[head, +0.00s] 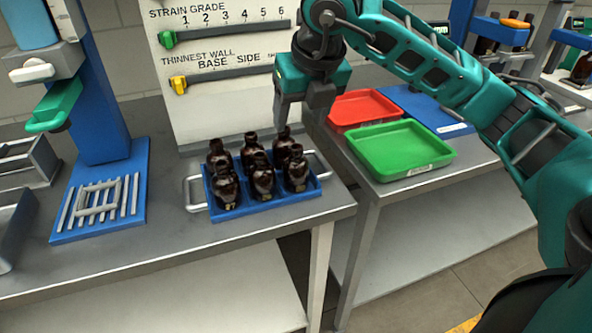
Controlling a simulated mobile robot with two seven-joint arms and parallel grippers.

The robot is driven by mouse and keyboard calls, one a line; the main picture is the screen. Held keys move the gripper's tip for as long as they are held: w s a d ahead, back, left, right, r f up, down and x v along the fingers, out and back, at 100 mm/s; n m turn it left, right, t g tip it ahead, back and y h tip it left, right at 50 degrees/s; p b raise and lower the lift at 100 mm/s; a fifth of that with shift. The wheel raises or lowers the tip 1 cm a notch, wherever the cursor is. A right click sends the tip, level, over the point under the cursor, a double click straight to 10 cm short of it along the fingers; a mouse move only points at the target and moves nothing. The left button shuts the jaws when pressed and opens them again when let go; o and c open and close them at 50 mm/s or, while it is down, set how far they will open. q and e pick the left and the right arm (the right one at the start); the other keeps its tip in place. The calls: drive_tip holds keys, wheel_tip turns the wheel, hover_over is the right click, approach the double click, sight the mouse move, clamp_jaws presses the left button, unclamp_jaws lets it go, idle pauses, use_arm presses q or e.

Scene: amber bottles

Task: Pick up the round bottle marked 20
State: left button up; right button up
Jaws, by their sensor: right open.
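Several dark amber bottles stand upright in two rows in a blue tray (272,204) with grey side handles. The front row has a left bottle (225,188), a middle bottle (262,181) and a right bottle (296,174). Behind them are a left bottle (216,152), a middle bottle (250,149) and a right bottle (282,147). Marks on the front bottles are too small to read surely, so I cannot tell which is marked 20. My right gripper (302,118) is open, pointing down just above the back right bottle. My left gripper is out of view.
A scale board (215,105) with green and yellow sliders stands behind the tray. A blue stand with a slatted base (100,205) is at left. Red (360,108) and green (400,150) trays lie on the right table. Bare bench lies in front of the bottles.

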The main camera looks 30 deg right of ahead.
sight(297, 147)
drive_tip(key=x, duration=0.8)
drive_tip(key=d+x, duration=0.1)
drive_tip(key=x, duration=0.3)
drive_tip(key=shift+f, duration=0.35)
drive_tip(key=shift+h, duration=0.3)
drive_tip(key=c, duration=0.7)
